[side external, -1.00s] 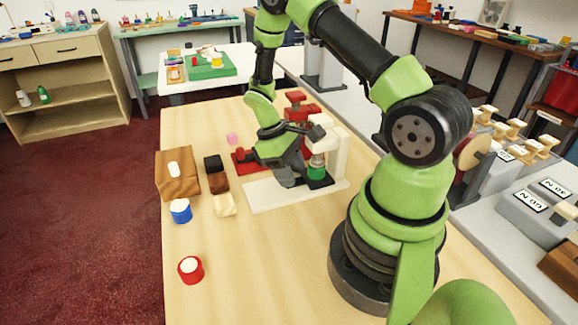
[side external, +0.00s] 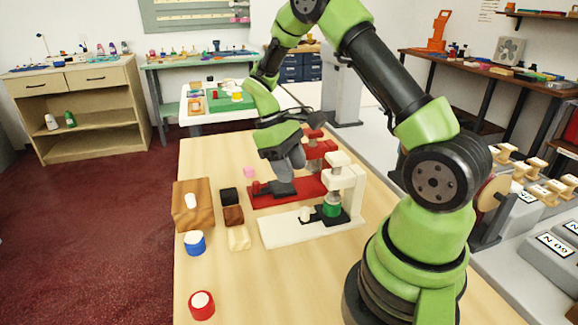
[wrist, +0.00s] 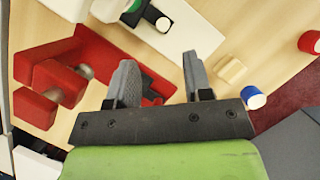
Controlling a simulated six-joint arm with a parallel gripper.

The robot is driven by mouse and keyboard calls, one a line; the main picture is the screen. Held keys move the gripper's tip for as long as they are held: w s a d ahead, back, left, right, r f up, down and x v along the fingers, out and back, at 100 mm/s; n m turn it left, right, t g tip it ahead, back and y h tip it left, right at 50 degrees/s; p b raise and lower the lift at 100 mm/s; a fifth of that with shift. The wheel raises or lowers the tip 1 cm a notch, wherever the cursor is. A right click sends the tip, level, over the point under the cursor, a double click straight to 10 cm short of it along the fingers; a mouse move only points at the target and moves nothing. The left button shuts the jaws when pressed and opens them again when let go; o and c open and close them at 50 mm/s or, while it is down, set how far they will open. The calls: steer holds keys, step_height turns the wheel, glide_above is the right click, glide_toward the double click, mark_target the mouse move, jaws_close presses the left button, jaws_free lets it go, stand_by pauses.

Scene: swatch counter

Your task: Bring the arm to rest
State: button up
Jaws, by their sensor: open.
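My gripper (side external: 284,160) is open and empty, raised above the table over the red press. In the wrist view the fingers of my gripper (wrist: 160,78) stand apart with nothing between them. The red press (side external: 318,185) has a long red base with a dark pad and a post. The white press (side external: 350,190) stands in front of it, apart from my gripper. A green-sided piece (side external: 332,209) sits under its head on a dark pad. In the wrist view the red press (wrist: 45,106) is at left and the white press (wrist: 195,40) at top.
A wooden block (side external: 188,212) with a white top piece, a blue cylinder (side external: 195,243) and a red cylinder (side external: 201,305) stand along the left of the table. Black, brown and cream blocks (side external: 238,238) form a row beside them. The front middle is clear.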

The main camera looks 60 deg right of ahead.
steer(key=s+a+r+m+t+y, duration=0.1)
steer(key=s+a+r+m+t, duration=0.1)
steer(key=s+a+r+t, duration=0.3)
steer(key=s+a+r+m+t+y, duration=0.1)
steer(key=s+a+r+m+t, duration=0.1)
steer(key=s+a+r+t, duration=0.4)
steer(key=a+r, duration=0.4)
steer(key=r, duration=0.4)
steer(key=shift+s+t, duration=0.2)
steer(key=shift+t, duration=0.2)
